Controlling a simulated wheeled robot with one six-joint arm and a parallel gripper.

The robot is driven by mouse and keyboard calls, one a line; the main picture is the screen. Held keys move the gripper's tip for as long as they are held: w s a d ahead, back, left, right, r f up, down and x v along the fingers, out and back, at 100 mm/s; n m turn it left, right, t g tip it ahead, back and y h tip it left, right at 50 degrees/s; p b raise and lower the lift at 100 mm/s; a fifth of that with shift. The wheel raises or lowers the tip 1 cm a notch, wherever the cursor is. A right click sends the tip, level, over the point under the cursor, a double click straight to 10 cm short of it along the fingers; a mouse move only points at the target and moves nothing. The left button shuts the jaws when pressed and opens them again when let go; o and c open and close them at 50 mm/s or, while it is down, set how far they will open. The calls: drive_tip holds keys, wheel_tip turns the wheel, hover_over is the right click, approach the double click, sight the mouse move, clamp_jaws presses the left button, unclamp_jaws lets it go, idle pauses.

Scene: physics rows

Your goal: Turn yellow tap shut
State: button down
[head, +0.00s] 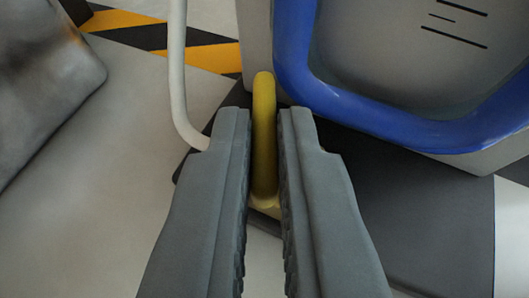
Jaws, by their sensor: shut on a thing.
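The yellow tap (264,130) shows as a rounded bar between the two fingers of my gripper (264,135). The gripper is shut on it, one dark grey finger on each side. The tap's far end sticks out past the fingertips, close to the grey casing. A paler yellow part (267,207) shows lower down between the fingers. The rest of the tap's mount is hidden by the fingers.
A grey panel (400,50) with a thick blue frame (400,128) stands at the upper right. A white pipe (178,80) bends down at the left of the tap. A dark base (420,215) lies below. A grey metallic object (45,75) is at the upper left. Black and yellow stripes (205,57) mark the floor.

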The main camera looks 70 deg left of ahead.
drive_tip(key=m+t+h, duration=0.2)
drive_tip(key=m+t, duration=0.1)
drive_tip(key=s+m+t+h, duration=0.1)
drive_tip(key=shift+a+m+t, duration=0.3)
drive_tip(key=shift+m+t, duration=0.1)
idle(0.4)
drive_tip(key=c, duration=1.8)
unclamp_jaws()
drive_tip(key=v, duration=1.7)
drive_tip(key=shift+s+r, duration=0.2)
drive_tip(key=shift+s, duration=0.05)
drive_tip(key=shift+a, duration=0.1)
